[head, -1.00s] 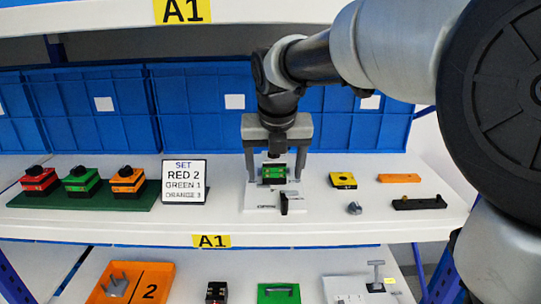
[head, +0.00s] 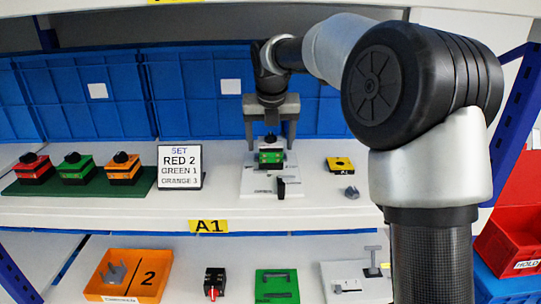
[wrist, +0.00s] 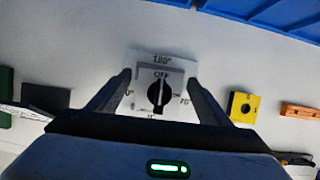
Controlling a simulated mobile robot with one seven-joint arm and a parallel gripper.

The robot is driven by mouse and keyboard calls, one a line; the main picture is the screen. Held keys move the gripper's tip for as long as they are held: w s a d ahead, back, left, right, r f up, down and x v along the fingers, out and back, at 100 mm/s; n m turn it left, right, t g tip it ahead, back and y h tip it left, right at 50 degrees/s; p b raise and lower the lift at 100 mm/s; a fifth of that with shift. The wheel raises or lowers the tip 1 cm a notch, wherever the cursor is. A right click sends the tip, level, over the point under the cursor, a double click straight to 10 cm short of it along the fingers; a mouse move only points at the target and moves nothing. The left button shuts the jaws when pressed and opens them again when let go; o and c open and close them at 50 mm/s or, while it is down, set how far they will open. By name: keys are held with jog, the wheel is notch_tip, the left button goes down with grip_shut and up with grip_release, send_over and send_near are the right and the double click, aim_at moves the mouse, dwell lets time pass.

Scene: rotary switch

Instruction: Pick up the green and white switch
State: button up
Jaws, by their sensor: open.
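The green and white switch (head: 270,157) stands upright on a white plate (head: 257,185) on the upper shelf, with a dark knob on top. In the wrist view its black knob (wrist: 159,94) is seen from above, with its white pointer line toward the "OFF" mark; the green side is not visible there. My gripper (head: 270,146) is open above the switch, one finger on each side of it. In the wrist view the fingers (wrist: 160,84) also lie left and right of the knob, apart from it. Nothing is held.
A sign (head: 180,167) reads "SET RED 2, GREEN 1, ORANGE 3". Red, green and orange switches stand on a green board (head: 40,188) at left. A black upright piece (head: 281,188) stands on the plate's front. A yellow block (head: 340,164) is at right; blue bins (head: 120,110) line the back.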

jog(key=shift+x, duration=0.8)
jog(key=shift+c, duration=0.2)
jog(key=c, duration=1.1)
jog(key=shift+r, duration=0.1)
jog(key=shift+c, duration=0.7)
jog(key=shift+r, duration=0.1)
